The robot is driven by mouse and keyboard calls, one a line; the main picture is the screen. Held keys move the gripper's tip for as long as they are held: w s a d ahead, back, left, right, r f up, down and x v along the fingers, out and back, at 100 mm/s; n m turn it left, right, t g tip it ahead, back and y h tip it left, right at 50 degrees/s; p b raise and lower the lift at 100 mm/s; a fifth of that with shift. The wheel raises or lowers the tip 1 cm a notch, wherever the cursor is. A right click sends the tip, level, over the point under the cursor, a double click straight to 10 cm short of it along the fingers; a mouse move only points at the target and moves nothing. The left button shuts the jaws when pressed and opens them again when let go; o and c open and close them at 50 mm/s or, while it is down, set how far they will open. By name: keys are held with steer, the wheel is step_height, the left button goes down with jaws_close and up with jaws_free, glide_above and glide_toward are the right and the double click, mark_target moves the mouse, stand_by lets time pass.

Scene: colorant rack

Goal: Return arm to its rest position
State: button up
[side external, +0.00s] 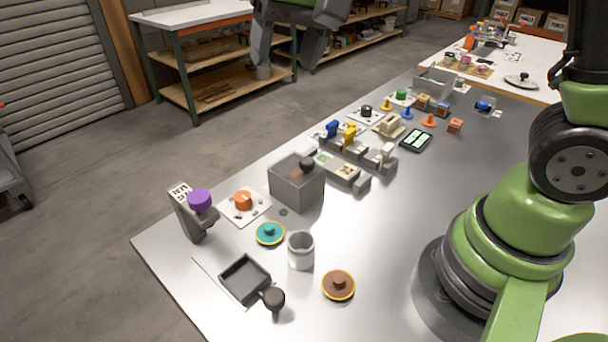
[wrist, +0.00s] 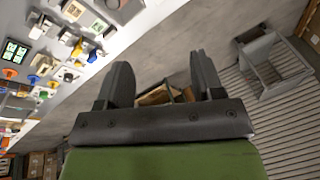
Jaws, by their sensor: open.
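My gripper (wrist: 163,72) shows in the wrist view with its two dark fingers spread wide and nothing between them. In the side external view my gripper (side external: 285,68) is at the top edge, partly cut off, raised above and beyond the far edge of the metal table (side external: 385,255). It is apart from everything on the table. My green arm base stands at the right of that view, and much of the arm between is out of frame.
Several small pieces line the back. A shelved workbench (side external: 190,17) stands behind.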

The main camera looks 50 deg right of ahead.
steer(key=s+d+r+t, duration=0.1)
steer(key=s+t, duration=0.1)
steer(key=s, duration=0.6)
steer(key=s+d+r+t, duration=0.1)
steer(key=s+d+t, duration=0.1)
steer(key=s, duration=0.7)
steer(key=shift+s+r+n+y, duration=0.15)
steer(key=shift+r+n+y, duration=0.15)
steer(key=shift+r+n, duration=0.1)
steer(key=shift+c, duration=0.3)
